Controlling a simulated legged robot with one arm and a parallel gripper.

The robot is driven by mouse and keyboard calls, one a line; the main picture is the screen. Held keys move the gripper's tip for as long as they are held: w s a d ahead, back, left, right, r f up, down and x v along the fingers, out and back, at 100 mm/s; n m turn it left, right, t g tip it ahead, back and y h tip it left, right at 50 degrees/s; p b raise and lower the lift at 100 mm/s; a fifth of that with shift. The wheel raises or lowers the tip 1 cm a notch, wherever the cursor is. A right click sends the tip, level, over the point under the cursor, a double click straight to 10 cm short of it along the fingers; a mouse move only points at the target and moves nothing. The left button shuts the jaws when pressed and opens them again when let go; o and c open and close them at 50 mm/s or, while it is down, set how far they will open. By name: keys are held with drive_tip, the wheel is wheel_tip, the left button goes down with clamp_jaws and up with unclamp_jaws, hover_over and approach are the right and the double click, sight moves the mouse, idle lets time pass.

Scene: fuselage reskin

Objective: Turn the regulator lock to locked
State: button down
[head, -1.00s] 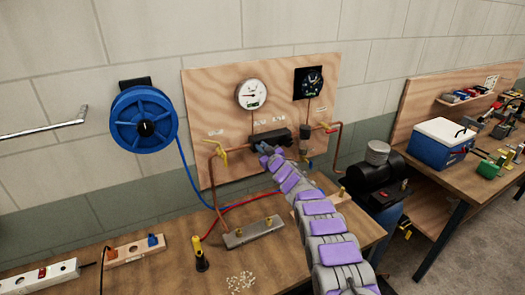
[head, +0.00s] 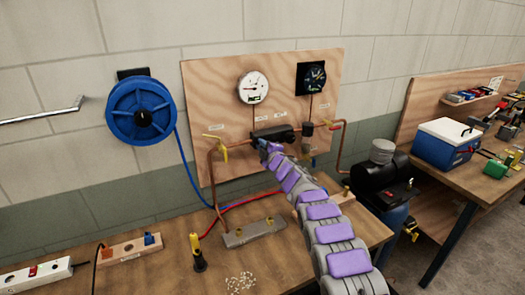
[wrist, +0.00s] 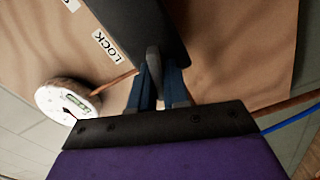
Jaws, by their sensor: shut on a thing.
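The regulator is a dark block (head: 284,130) on the copper pipe of the plywood panel. It fills the top of the wrist view as a dark body (wrist: 135,25). A small grey lock lever (wrist: 153,62) stands out from it. My gripper (head: 264,147) is at the regulator's lower left side. In the wrist view the blue fingers of my gripper (wrist: 159,82) are shut on the lever, one on each side. A white label reading LOCK (wrist: 107,45) is beside the regulator. The lever is hidden by my arm in the head view.
A white round gauge (head: 253,87) and a black gauge (head: 311,78) are above the regulator. A blue hose reel (head: 141,112) hangs at left. A metal manifold (head: 252,232) lies on the bench below.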

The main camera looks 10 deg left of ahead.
drive_tip(key=shift+a+f+n+b, duration=0.15)
drive_tip(key=shift+n+b, duration=0.15)
drive_tip(key=shift+n, duration=0.35)
drive_tip(key=shift+d+f+n+b, duration=0.1)
drive_tip(key=shift+f+n+b, duration=0.1)
drive_tip(key=shift+n+b, duration=0.3)
drive_tip(key=shift+a+f+n+b, duration=0.1)
drive_tip(key=shift+f+n+b, duration=0.05)
drive_tip(key=shift+n, duration=0.6)
drive_tip(key=shift+f, duration=0.1)
drive_tip(key=c, duration=1.2)
unclamp_jaws()
drive_tip(key=shift+s, duration=0.1)
drive_tip(key=shift+r, duration=0.25)
drive_tip(key=shift+s+d+r+b, duration=0.1)
drive_tip(key=shift+s+d+b, duration=0.15)
drive_tip(key=shift+b, duration=0.2)
drive_tip(key=b+v, duration=0.2)
drive_tip(key=v, duration=1.4)
drive_tip(key=shift+s, duration=0.25)
